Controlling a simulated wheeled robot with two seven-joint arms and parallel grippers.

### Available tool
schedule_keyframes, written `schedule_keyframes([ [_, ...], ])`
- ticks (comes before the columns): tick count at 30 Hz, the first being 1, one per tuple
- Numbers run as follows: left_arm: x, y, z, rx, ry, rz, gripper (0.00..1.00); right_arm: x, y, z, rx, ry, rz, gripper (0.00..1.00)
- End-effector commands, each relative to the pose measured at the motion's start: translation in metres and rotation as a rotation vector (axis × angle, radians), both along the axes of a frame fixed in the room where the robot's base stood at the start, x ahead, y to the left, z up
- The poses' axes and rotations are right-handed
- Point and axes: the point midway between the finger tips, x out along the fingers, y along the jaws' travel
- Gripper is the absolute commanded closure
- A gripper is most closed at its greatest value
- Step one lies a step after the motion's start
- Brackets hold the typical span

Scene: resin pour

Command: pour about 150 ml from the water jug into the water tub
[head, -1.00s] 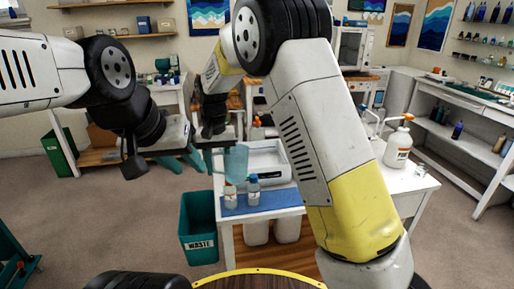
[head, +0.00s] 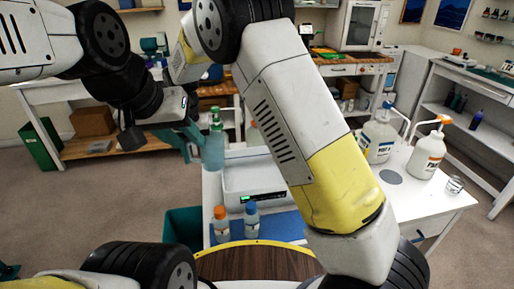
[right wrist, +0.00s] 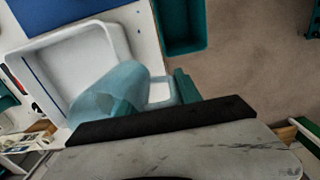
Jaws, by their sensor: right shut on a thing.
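The water jug (head: 213,153) is translucent pale blue and shows in the head view at the left side of the white water tub (head: 236,160). My right gripper (right wrist: 180,88) is shut on the jug's handle side, best seen in the right wrist view. There the jug (right wrist: 112,90) overlaps the edge of the tub (right wrist: 40,52); its exact tilt and water level cannot be told. No stream of water shows.
An orange-capped bottle (head: 221,222) and a blue-capped bottle (head: 251,218) stand in front of the tub on a blue mat (head: 284,226). Pump containers (head: 428,155) and a small glass (head: 455,185) stand on the right. A teal waste bin (right wrist: 184,28) stands beside the table.

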Motion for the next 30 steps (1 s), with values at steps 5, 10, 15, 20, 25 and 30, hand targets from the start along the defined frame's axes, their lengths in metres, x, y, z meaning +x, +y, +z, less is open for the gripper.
schedule_keyframes([
  [5,0.0,0.0,0.0,0.0,0.0,0.0,0.64,0.0,0.0,-0.001,0.0,-0.001,0.0,1.0],
  [10,0.0,0.0,0.0,0.0,0.0,0.0,0.64,0.0,0.0,-0.001,0.001,0.0,0.0,1.0],
  [15,0.0,0.0,0.0,0.0,0.0,0.0,0.64,0.0,-0.003,0.002,0.032,0.007,-0.002,1.0],
  [20,0.0,0.0,0.0,0.0,0.0,0.0,0.64,0.001,-0.007,0.009,0.091,0.017,-0.005,1.0],
  [25,0.0,0.0,0.0,0.0,0.0,0.0,0.64,0.002,-0.012,0.019,0.186,0.035,-0.005,1.0],
  [30,0.0,0.0,0.0,0.0,0.0,0.0,0.64,0.003,-0.02,0.02,0.294,0.058,-0.006,1.0],
])
